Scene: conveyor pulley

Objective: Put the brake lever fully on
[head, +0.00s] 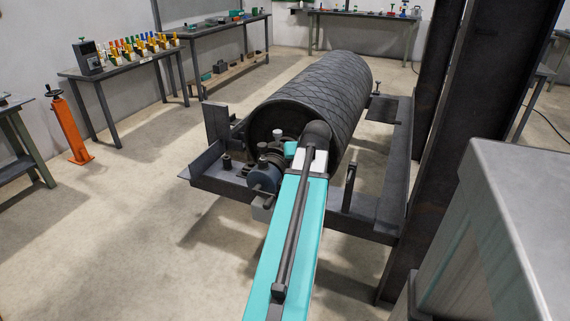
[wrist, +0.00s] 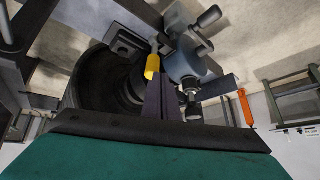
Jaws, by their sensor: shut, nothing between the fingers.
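In the wrist view, a short lever with a yellow grip (wrist: 152,66) stands in front of the dark pulley drum's open end; it looks like the brake lever. My gripper (wrist: 163,82) shows there as two dark fingers pressed together, with nothing between them. The fingertips are just beside the yellow grip, to its right; I cannot tell whether they touch it. In the head view my teal arm reaches to the near end of the pulley drum (head: 325,95) and hides the gripper and the yellow grip.
A blue-grey housing with a crank-like handle (wrist: 187,58) is close right of the fingers. The steel frame (head: 225,175) surrounds the drum, with an upright dark rod (head: 350,185) at its front. A dark column (head: 450,120) stands at right. Open floor lies at left.

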